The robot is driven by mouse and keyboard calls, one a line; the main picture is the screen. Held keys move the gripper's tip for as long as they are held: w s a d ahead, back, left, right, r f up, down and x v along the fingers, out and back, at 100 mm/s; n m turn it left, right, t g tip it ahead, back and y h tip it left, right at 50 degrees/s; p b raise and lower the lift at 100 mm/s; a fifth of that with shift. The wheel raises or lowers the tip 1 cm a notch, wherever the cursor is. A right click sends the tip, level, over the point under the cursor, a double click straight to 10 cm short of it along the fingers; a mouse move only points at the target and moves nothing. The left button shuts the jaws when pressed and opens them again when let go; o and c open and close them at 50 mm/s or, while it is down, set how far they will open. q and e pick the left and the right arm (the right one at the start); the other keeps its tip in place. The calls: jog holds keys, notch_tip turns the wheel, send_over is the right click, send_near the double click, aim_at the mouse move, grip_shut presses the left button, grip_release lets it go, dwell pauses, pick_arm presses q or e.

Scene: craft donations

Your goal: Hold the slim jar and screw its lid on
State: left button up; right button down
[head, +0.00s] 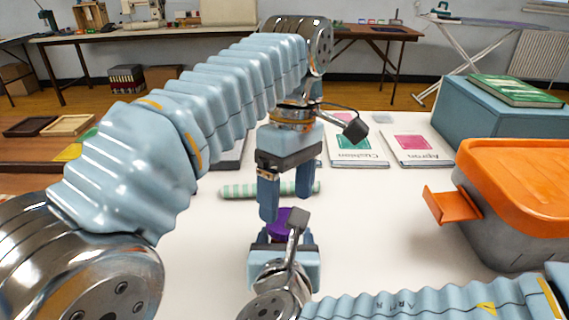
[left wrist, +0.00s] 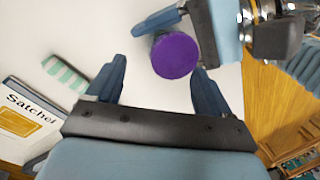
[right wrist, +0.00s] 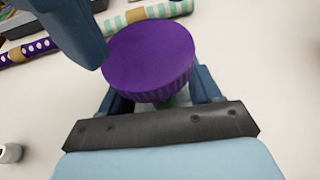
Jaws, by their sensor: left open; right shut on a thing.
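A purple lid (head: 279,222) sits over the slim jar, between my two grippers in the head view. It also shows from above in the left wrist view (left wrist: 175,56) and large in the right wrist view (right wrist: 150,55). Only a small greenish bit of the slim jar (right wrist: 176,100) shows under the lid; whether the lid is threaded on cannot be told. My right gripper (head: 283,238) is shut on the jar below the lid. My left gripper (head: 285,203) points down just above the lid, its fingers open and apart with nothing between them.
A mint-striped roll (head: 240,190) lies behind the grippers. Pattern packets (head: 358,160) lie farther back. A grey bin with an orange lid (head: 520,170) stands at right, before a teal box (head: 500,118) with a green book (head: 515,90). White table between is clear.

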aim_at(285, 220)
pick_arm(q)
jog(key=n, duration=0.4)
jog(key=shift+s+r, duration=0.1)
jog(key=shift+r, duration=0.2)
jog(key=n, duration=0.3)
jog(key=shift+r, duration=0.35)
jog(key=r+n, duration=0.1)
jog(key=n, duration=0.2)
jog(key=s+r+n+t, duration=0.1)
jog(key=n, duration=0.3)
jog(key=s+r+n, duration=0.1)
jog(key=r+n, duration=0.1)
jog(key=n, duration=0.2)
jog(key=shift+a+t, duration=0.1)
jog(key=shift+t, duration=0.3)
jog(key=n, duration=0.1)
jog(key=r+n, duration=0.1)
jog(key=n, duration=0.1)
jog(key=shift+s+a+r+h, duration=0.1)
jog(key=shift+s+r+h, duration=0.1)
jog(key=shift+s+h, duration=0.1)
jog(key=shift+f, duration=0.1)
jog(key=shift+f, duration=4)
